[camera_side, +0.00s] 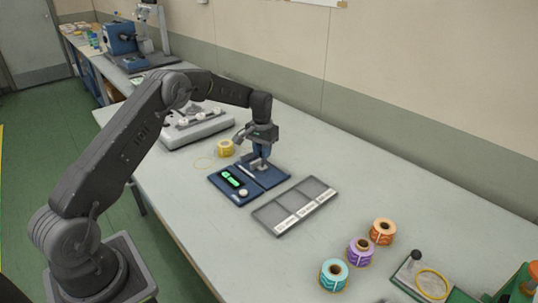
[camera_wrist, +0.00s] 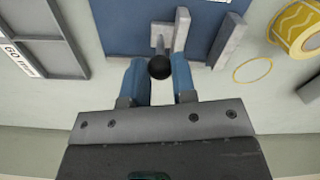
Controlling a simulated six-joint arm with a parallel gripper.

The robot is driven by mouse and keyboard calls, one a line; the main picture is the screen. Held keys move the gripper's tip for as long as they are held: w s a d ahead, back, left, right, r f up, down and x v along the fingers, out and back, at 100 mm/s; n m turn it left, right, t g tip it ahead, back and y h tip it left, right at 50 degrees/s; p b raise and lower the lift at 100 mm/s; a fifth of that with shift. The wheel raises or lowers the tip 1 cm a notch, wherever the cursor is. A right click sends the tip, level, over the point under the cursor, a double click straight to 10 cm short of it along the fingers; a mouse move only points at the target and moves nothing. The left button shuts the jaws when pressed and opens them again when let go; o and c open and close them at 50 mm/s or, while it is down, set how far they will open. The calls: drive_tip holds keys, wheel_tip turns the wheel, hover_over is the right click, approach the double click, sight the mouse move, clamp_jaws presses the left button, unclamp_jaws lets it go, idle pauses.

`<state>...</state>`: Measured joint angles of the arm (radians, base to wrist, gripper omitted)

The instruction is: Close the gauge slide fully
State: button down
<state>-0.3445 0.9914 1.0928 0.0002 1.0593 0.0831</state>
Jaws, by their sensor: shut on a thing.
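The gauge has a blue base (camera_side: 228,190) with a lit green display (camera_side: 231,179), lying on the table; part of its base (camera_wrist: 125,25) shows in the wrist view. My gripper (camera_side: 259,157) is low over its far right part. In the wrist view, the two blue fingers of my gripper (camera_wrist: 159,80) are shut on the black knob (camera_wrist: 160,67) of the gauge slide. A grey upright jaw (camera_wrist: 182,30) is beside the knob's stem. A second, tilted grey jaw (camera_wrist: 229,40) is to its right, with a gap between them.
A grey tray (camera_side: 258,217) with labelled compartments lies close to the gauge. A yellow spool (camera_side: 225,147) with a loose yellow strand is behind it. Orange (camera_side: 383,232), purple (camera_side: 360,251) and teal (camera_side: 334,275) spools stand at the front right. A grey machine (camera_side: 197,123) is behind.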

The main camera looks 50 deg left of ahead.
drive_tip(key=a, duration=0.5)
drive_tip(key=shift+a, duration=0.2)
drive_tip(key=c, duration=0.9)
unclamp_jaws()
drive_tip(key=shift+d, duration=0.1)
wheel_tip(320, 180, up, 14)
drive_tip(key=shift+f, duration=0.1)
